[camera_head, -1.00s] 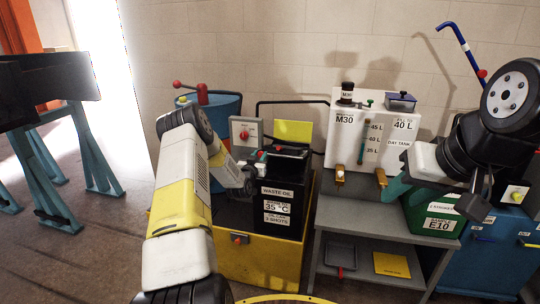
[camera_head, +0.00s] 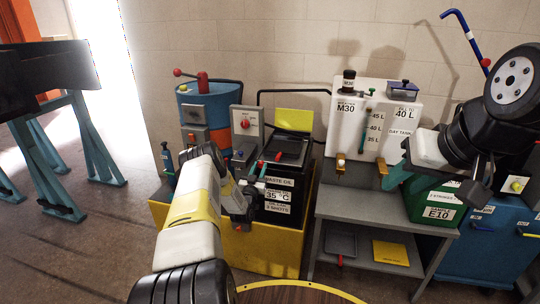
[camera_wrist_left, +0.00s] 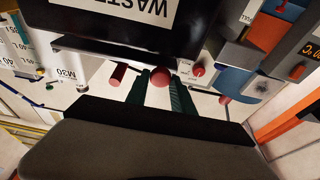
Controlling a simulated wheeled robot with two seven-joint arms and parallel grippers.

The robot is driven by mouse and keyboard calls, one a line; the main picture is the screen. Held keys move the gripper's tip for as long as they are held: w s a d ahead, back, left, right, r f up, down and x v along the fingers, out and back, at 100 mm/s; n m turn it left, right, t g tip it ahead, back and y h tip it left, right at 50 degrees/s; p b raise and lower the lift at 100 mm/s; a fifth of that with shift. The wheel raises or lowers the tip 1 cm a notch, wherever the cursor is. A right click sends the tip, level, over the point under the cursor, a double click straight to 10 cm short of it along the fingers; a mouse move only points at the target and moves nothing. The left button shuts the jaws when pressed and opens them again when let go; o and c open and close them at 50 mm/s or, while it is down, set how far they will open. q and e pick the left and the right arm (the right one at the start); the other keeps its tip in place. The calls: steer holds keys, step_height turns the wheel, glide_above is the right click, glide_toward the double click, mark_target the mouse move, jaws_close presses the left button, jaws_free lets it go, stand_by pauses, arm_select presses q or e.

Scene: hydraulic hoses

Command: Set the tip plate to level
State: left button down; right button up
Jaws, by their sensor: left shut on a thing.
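The black waste-oil box (camera_head: 280,211) stands in a yellow tray. A dark plate (camera_head: 288,150) lies on its top, and I take this as the tip plate; its exact tilt is hard to tell. My left gripper (camera_head: 256,172) is at the box's upper left edge. In the left wrist view its dark green fingers (camera_wrist_left: 160,88) are shut on a red knob (camera_wrist_left: 160,76), under the edge of the black box (camera_wrist_left: 120,30).
A blue drum (camera_head: 212,108) and a grey panel with a red knob (camera_head: 245,124) stand left of the box. A white day tank (camera_head: 380,120) on a grey bench (camera_head: 370,208) stands to the right. The green bin (camera_head: 425,212) is near my right arm.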

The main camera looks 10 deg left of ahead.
arm_select(q)
steer(key=shift+s+f, duration=0.15)
steer(key=shift+f, duration=0.75)
steer(key=c, duration=1.1)
jaws_free()
steer(key=shift+r, duration=0.15)
steer(key=v, duration=0.7)
steer(key=shift+s, duration=0.35)
